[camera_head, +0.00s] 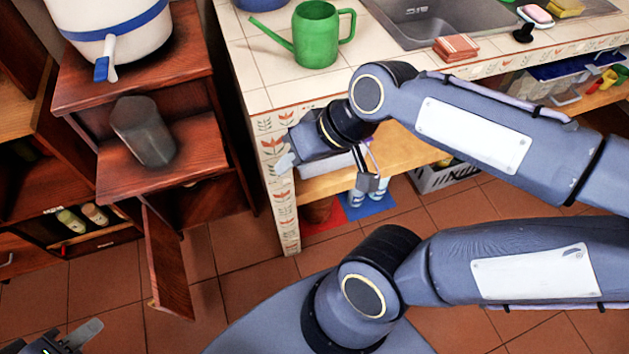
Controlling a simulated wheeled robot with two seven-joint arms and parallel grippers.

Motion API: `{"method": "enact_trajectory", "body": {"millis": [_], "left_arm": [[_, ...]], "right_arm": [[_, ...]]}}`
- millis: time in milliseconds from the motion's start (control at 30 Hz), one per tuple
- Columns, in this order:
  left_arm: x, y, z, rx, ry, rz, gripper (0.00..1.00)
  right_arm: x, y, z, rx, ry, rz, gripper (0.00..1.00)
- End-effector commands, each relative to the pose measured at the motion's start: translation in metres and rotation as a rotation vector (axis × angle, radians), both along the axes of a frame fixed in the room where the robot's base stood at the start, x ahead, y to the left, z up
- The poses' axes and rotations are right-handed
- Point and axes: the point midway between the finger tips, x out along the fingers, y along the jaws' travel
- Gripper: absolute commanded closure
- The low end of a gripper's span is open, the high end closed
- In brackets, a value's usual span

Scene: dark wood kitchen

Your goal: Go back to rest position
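My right gripper (329,171) hangs in front of the tiled counter's near corner. Its two fingers are spread apart with nothing between them. Its arm comes in from the right, across the front of the counter. My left gripper (72,338) shows only in part at the bottom left corner, low over the floor. One grey finger is plain there; the rest is cut off by the picture edge, so its opening cannot be told.
A tiled counter (262,72) holds a green watering can (316,36) and a sink (425,18). At left, a wooden cabinet (190,78) bears a white container (112,30) and a dark grey object (143,131). Its door (168,262) stands open. Tiled floor (235,250) lies between.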

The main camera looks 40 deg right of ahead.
Motion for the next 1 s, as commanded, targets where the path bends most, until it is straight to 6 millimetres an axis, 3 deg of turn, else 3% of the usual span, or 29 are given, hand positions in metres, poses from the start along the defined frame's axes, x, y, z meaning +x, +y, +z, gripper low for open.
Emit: {"method": "enact_trajectory", "body": {"millis": [100,200,567,667,900,1000], "left_arm": [[0.000,0.000,0.000,0.000,0.000,0.000,0.64],[0.000,0.000,0.000,0.000,0.000,0.000,0.64],[0.000,0.000,0.002,0.000,0.000,0.000,0.64],[0.000,0.000,0.014,0.000,0.000,0.000,0.64],[0.000,0.000,0.081,0.000,0.000,0.000,0.64],[0.000,0.000,0.099,0.000,-0.001,0.000,0.64]], "right_arm": [[-0.031,-0.002,-0.012,-0.023,-0.035,-0.033,0.68],[-0.042,-0.001,-0.019,-0.040,-0.046,-0.041,0.68],[-0.045,-0.001,-0.020,-0.044,-0.048,-0.043,0.68],[-0.045,-0.001,-0.008,-0.044,-0.048,-0.043,0.68],[-0.045,-0.001,0.059,-0.043,-0.048,-0.044,0.68],[-0.045,-0.001,0.078,-0.043,-0.049,-0.044,0.68]]}}
